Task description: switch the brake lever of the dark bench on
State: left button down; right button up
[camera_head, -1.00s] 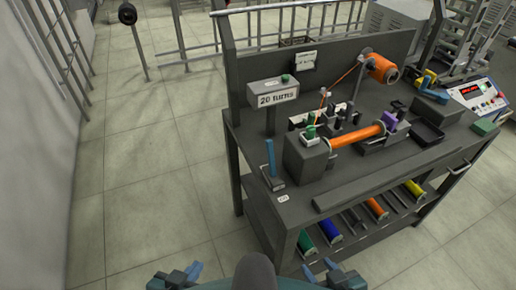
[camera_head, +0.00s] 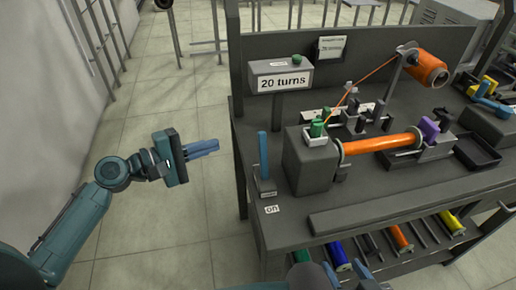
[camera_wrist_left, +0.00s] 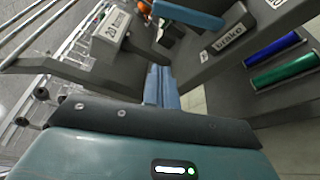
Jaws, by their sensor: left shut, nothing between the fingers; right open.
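The brake lever (camera_head: 263,155) is a blue bar standing upright in a small grey base at the left front corner of the dark bench (camera_head: 375,205). An "on" label (camera_head: 272,209) lies on the bench just in front of the base. The lever also shows in the left wrist view (camera_wrist_left: 188,14), beside a "brake" label (camera_wrist_left: 228,37). My left gripper (camera_head: 217,146) is shut and empty, left of the lever and apart from it, with its fingers pointing right towards the bench. My right gripper (camera_head: 346,273) is open at the bottom edge, partly cut off.
A grey block with a green button (camera_head: 316,129) and an orange winding (camera_head: 383,144) stand right of the lever. A "20 turns" sign (camera_head: 281,78) rises behind it. Coloured bobbins (camera_head: 398,238) lie on the lower shelf. Open floor lies left of the bench.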

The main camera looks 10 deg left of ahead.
aim_at(263, 157)
jog(key=shift+r, duration=0.1)
pick_arm(q)
jog(key=p+x, duration=0.1)
jog(key=x, duration=0.9)
jog(key=shift+w+d+r, duration=0.1)
jog(key=s, duration=0.1)
jog(key=s+d+p, duration=0.1)
jog(key=s+r+p, duration=0.1)
jog(key=shift+s+d+r, duration=0.1)
jog(key=shift+s+d, duration=0.05)
jog(key=shift+s, duration=0.2)
pick_arm(e)
jog(key=shift+w+a+r+g, duration=0.15)
jog(key=shift+w+r+g, duration=0.05)
jog(key=shift+g, duration=0.1)
pick_arm(q)
jog(key=shift+s, duration=0.1)
pick_arm(e)
jog(key=shift+f, duration=0.15)
